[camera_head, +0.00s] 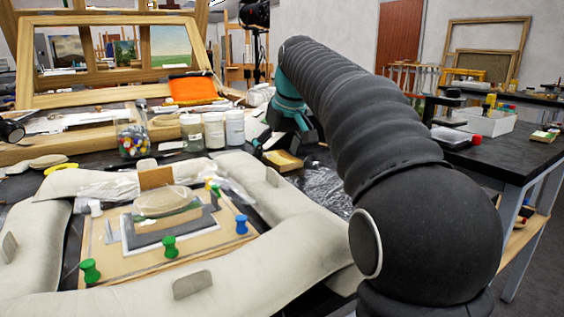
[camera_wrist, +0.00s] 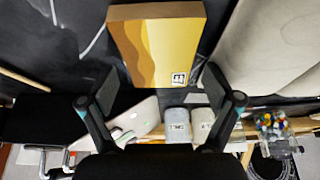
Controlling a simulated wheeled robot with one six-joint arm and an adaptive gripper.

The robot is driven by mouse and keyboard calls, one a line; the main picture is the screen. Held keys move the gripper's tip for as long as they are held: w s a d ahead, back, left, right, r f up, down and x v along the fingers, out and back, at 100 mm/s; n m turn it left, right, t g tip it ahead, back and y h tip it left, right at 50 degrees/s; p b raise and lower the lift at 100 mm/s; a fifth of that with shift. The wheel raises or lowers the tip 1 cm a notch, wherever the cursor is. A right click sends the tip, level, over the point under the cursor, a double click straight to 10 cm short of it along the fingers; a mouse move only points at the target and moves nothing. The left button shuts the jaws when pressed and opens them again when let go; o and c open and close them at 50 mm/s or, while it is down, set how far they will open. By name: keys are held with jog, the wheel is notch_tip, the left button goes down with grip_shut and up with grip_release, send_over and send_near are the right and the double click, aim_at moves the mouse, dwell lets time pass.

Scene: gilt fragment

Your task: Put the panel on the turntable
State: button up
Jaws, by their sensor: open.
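A small panel (camera_head: 283,160) with yellow-gold bands lies on the dark table, just below my gripper (camera_head: 290,138). In the wrist view the panel (camera_wrist: 155,45) is seen from above, with a small printed mark at one corner. My gripper (camera_wrist: 159,84) is open; its two fingers are spread on either side of the panel's near end, and I see no grip on it. A round pale disc (camera_head: 165,200), which looks like the turntable, stands on a board at the left, inside a ring of beige cushions. Parts of it are hidden by a translucent sheet.
Beige cushions (camera_head: 300,212) ring the board, with green and blue pegs (camera_head: 170,247) on it. White jars (camera_head: 214,130) and a jar of coloured bits (camera_head: 132,140) stand behind. A wooden frame (camera_head: 110,98) stands at the back.

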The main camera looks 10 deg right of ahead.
aim_at(277, 155)
jog(key=c, duration=1.3)
jog(key=shift+c, duration=0.2)
notch_tip(277, 155, up, 5)
jog(key=shift+w+f+p, duration=0.1)
jog(key=shift+f+p, duration=0.1)
jog(key=shift+p, duration=0.6)
jog(key=s+d+r+p, duration=0.2)
jog(key=s+d+r, duration=0.2)
jog(key=d+r, duration=0.3)
jog(key=d, duration=0.4)
